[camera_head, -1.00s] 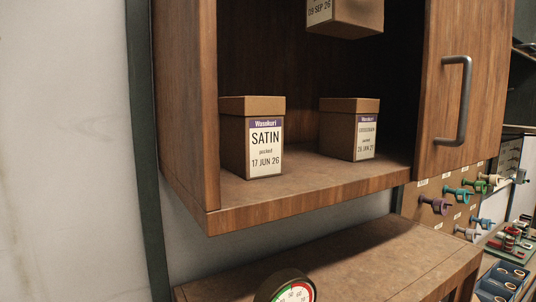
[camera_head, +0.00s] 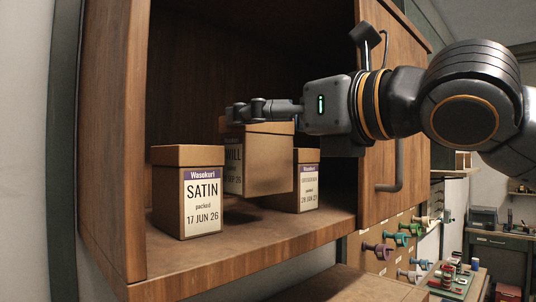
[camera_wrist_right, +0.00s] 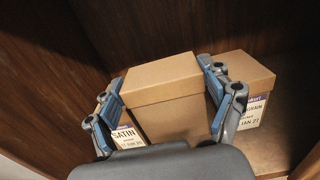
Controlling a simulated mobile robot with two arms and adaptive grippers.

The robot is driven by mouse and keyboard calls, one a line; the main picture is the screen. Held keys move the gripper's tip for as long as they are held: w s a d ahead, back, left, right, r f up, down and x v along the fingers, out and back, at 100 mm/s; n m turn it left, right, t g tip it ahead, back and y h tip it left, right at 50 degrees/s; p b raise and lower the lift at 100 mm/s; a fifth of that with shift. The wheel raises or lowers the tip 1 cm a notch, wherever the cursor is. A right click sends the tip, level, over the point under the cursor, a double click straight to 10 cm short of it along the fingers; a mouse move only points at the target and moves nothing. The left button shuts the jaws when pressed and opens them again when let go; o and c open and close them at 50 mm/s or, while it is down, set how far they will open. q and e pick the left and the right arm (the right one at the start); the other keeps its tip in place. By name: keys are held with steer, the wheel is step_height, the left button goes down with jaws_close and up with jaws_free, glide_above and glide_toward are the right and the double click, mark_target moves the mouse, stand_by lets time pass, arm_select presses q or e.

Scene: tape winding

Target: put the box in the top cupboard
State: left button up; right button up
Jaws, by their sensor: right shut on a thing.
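The held brown cardboard box (camera_head: 268,165) has a lid and a white label partly reading "WILL" and "SEP 26". My right gripper (camera_head: 246,113) is shut on it near its top, inside the open cupboard (camera_head: 250,262). In the right wrist view, the box (camera_wrist_right: 166,108) is between the two blue-padded fingers (camera_wrist_right: 165,92). The box is between two standing boxes, with its lower edge seemingly a little above the shelf and a dark shadow below. My left gripper is not in view.
The "SATIN" box (camera_head: 187,200) stands at the shelf's left front. Another labelled box (camera_head: 307,185) stands right of the held box, partly hidden by it. The cupboard door (camera_head: 400,150) with its metal handle is at the right. Coloured spools (camera_head: 403,240) hang on pegs beyond.

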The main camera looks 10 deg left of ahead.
mark_target(272, 149)
steer(key=f, duration=0.3)
steer(key=shift+d+f, duration=0.2)
steer(key=shift+f, duration=0.2)
steer(key=shift+a, duration=0.1)
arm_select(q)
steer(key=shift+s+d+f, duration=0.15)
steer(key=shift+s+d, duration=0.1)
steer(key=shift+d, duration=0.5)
arm_select(e)
steer(key=shift+f, duration=0.1)
steer(key=o, duration=1.2)
steer(key=shift+c, duration=0.2)
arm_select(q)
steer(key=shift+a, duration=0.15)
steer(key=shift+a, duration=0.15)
arm_select(e)
steer(key=shift+s+d+b, duration=0.15)
steer(key=shift+d+b, duration=0.05)
steer(key=shift+b, duration=0.1)
arm_select(q)
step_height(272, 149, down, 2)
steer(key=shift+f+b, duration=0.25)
steer(key=shift+b, duration=0.85)
arm_select(e)
steer(key=v, duration=1.1)
steer(key=shift+d, duration=0.2)
